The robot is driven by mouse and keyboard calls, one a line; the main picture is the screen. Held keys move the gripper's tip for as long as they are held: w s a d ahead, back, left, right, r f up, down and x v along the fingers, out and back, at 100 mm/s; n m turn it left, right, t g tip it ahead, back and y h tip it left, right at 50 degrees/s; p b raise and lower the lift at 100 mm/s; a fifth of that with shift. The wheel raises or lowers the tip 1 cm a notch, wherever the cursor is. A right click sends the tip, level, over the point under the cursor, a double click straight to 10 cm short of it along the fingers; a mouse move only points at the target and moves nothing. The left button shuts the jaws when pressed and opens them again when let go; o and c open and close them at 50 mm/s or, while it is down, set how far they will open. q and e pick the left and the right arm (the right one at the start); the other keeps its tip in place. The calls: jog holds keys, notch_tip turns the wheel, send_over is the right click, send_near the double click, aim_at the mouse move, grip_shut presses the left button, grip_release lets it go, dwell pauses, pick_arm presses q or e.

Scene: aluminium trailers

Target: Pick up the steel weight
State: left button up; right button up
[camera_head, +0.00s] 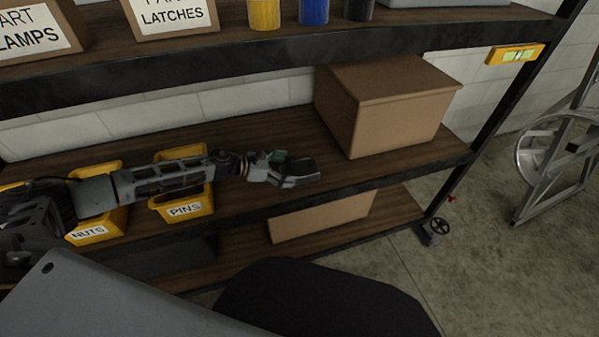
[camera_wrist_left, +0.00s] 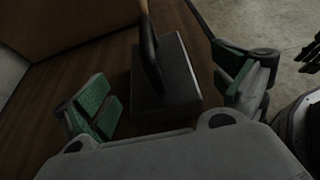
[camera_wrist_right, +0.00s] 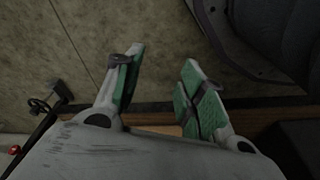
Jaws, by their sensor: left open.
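The steel weight (camera_wrist_left: 178,84) shows in the left wrist view as a dark block with an upright handle, standing on the wooden shelf. In the head view a small dark part of it (camera_head: 303,166) shows at the tip of my left gripper (camera_head: 280,168). My left gripper (camera_wrist_left: 168,98) is open, its green-padded fingers on either side of the block with gaps visible. I cannot tell whether the fingertips reach down beside it. My right gripper (camera_wrist_right: 163,85) is open and empty, with its fingers over the concrete floor near a shelf edge.
A large cardboard box (camera_head: 392,112) stands right of my left gripper. Yellow bins of pins (camera_head: 186,207) and nuts (camera_head: 98,230) sit under my left arm. An upper shelf (camera_head: 280,52) runs above. Another box (camera_head: 322,214) is on the lower shelf.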

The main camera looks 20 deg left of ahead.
aim_at(296, 169)
pick_arm(q)
jog(key=shift+x, duration=1.25)
jog(key=shift+w+d+f, duration=0.25)
jog(key=shift+w+d, duration=0.05)
jog(key=shift+w, duration=0.1)
pick_arm(e)
jog(key=shift+a+r, duration=0.1)
jog(key=shift+r, duration=0.35)
jog(key=shift+s+f, duration=0.1)
pick_arm(q)
jog(key=c, duration=2)
jog(key=shift+w+r, duration=0.1)
jog(key=shift+r, duration=0.05)
grip_shut()
jog(key=shift+r, duration=0.1)
jog(key=shift+r, duration=1.05)
notch_tip(296, 169, up, 2)
jog(key=shift+r+p, duration=0.2)
jog(key=shift+p, duration=0.4)
jog(key=shift+r+p, duration=0.75)
jog(key=shift+r, duration=1.95)
pick_arm(e)
notch_tip(296, 169, down, 8)
jog(key=s+d, duration=0.2)
jog(key=shift+d, duration=0.35)
